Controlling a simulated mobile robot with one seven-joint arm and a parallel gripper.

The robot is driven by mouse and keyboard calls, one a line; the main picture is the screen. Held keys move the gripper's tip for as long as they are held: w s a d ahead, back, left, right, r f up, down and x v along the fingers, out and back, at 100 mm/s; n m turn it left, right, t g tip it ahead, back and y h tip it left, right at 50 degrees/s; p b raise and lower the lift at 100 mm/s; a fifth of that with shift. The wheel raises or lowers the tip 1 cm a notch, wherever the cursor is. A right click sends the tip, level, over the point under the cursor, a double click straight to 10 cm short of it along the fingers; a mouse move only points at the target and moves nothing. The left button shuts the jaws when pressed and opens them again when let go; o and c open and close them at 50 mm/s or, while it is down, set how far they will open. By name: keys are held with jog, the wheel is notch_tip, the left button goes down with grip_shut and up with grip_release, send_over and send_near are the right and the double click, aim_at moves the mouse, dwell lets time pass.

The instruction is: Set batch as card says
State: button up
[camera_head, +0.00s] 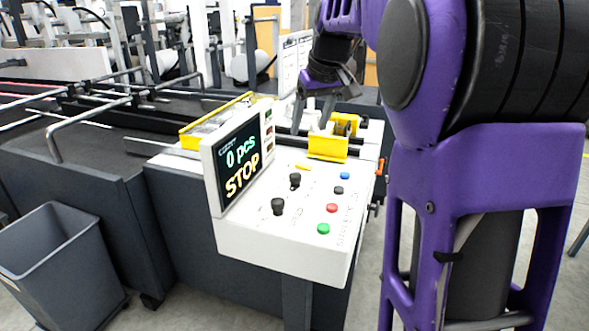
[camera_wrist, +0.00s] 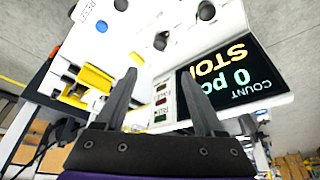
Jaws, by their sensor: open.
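The white control panel (camera_head: 285,245) carries a display (camera_head: 241,161) reading "0 pcs" and "STOP". The display also shows in the wrist view (camera_wrist: 238,78), with "COUNT" on it. Two black knobs (camera_head: 295,181) (camera_head: 278,206) stand on the panel top. To their right are a blue button (camera_head: 345,175), a dark button (camera_head: 339,190), a red button (camera_head: 331,208) and a green button (camera_head: 323,229). A printed white sheet (camera_head: 291,62), perhaps the card, stands behind; its text is unreadable. My gripper (camera_head: 312,112) is open and empty above the panel's far end; its fingers show in the wrist view (camera_wrist: 159,73).
Yellow machine parts (camera_head: 328,146) stand at the panel's far right, near my gripper. A yellow-edged tray (camera_head: 215,118) lies behind the display. A grey bin (camera_head: 60,265) is on the floor at left. Metal rails and a dark machine body fill the left.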

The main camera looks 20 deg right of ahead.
aim_at(296, 175)
jog(key=b+x, duration=0.2)
jog(key=x, duration=1.5)
jog(key=shift+s+d+f, duration=0.1)
grip_shut()
